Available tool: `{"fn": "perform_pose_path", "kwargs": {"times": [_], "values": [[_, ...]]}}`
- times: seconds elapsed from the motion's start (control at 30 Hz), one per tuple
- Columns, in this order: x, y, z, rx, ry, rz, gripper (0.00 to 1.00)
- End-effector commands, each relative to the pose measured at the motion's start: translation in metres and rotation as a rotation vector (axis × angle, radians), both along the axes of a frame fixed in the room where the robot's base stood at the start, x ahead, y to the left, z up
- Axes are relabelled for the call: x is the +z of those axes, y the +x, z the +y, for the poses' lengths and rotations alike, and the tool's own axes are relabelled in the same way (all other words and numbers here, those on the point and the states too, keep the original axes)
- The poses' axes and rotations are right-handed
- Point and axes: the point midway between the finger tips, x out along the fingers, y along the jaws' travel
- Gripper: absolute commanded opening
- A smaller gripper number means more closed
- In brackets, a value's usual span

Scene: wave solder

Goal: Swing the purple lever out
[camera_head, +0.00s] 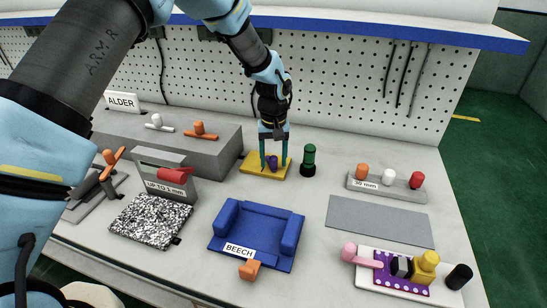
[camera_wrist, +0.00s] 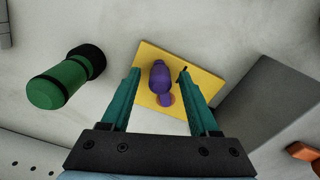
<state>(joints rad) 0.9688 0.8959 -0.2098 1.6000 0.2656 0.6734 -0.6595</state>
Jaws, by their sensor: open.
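The purple lever (camera_wrist: 160,75) stands on a yellow base plate (camera_wrist: 145,55) on the table. In the head view the plate (camera_head: 253,170) lies in front of the grey raised block, and the lever (camera_head: 272,161) shows small between the fingers. My gripper (camera_wrist: 162,80) is open, pointing down, with a teal finger on each side of the lever. In the wrist view there is a gap between the lever and each finger. A small dark pin lies right of the lever, close to the right finger. In the head view my gripper (camera_head: 274,165) is just over the plate.
A green and black cylinder (camera_head: 308,160) stands right of the plate. The grey raised block (camera_head: 190,150) is to the left. A blue cradle marked BEECH (camera_head: 257,235) is in front. A rack with knobs (camera_head: 386,184) and a flat grey pad (camera_head: 380,220) are further right.

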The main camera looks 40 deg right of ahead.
Motion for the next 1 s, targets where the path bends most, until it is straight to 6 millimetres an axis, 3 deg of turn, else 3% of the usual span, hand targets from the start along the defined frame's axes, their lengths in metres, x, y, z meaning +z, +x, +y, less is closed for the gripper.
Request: {"fn": "perform_pose_path", "kwargs": {"times": [0.1,0.63,1.0], "values": [[0.0,0.0001,0.0,0.0,0.0,0.0,0.6],[0.0003,0.0002,0.0001,0.001,0.0,0.0,0.01],[0.0004,0.0003,0.0001,0.001,0.0,0.0,0.0]]}}
